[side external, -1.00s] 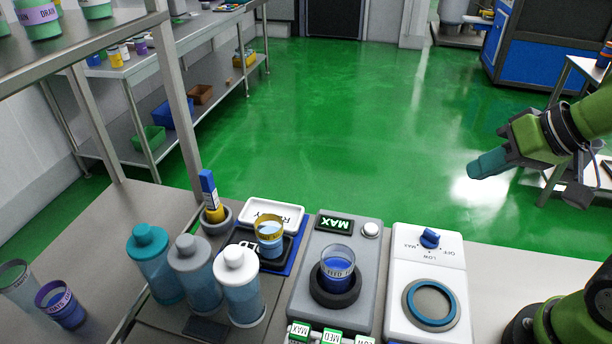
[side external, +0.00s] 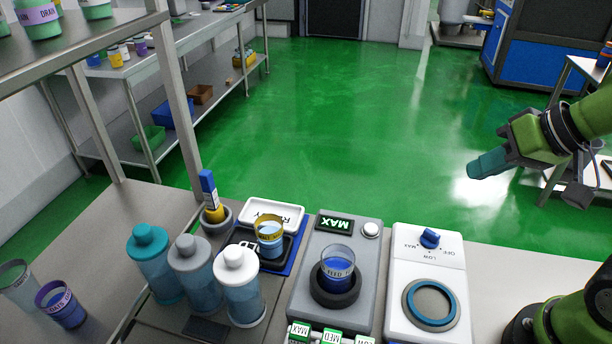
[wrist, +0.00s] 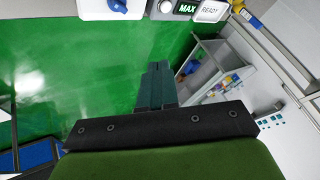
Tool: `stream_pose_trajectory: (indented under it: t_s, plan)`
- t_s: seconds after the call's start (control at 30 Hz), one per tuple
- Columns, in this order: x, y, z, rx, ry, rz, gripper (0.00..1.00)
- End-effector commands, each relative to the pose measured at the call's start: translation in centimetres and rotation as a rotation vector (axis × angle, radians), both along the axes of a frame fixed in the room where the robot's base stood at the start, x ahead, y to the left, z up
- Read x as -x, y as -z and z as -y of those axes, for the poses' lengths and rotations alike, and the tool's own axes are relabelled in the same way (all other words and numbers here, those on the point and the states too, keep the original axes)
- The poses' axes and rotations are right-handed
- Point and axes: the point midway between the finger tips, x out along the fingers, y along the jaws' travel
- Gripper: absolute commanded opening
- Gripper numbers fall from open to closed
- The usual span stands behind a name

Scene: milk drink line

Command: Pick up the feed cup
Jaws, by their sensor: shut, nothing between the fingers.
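The feed cup (side external: 337,266) is a clear cup with blue contents and a band that reads FEED. It stands upright in the dark ring of the grey machine (side external: 364,230) marked MAX. My gripper (side external: 470,170) has teal fingers and is up at the right, well apart from the cup, over the green floor in the picture. In the wrist view the fingers (wrist: 158,72) are together with nothing between them. The cup is not visible in the wrist view.
A white unit with a blue dial (side external: 430,238) stands right of the grey machine. Left of it are a yellow-banded cup (side external: 269,240), several capped bottles (side external: 236,285) and a holder with a blue-and-yellow item (side external: 209,193). A shelf post (side external: 181,110) rises at the left. Space above the feed cup looks clear.

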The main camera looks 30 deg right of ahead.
Motion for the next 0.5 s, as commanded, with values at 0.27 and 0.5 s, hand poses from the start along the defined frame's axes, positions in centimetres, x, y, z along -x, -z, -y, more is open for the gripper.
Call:
stream_pose_trajectory:
  t_s: [0.27, 0.5]
  plan:
    - [0.0, 0.0, 0.0, 0.0, 0.0, 0.0, 0.24]
    - [0.0, 0.0, 0.0, 0.0, 0.0, 0.0, 0.61]
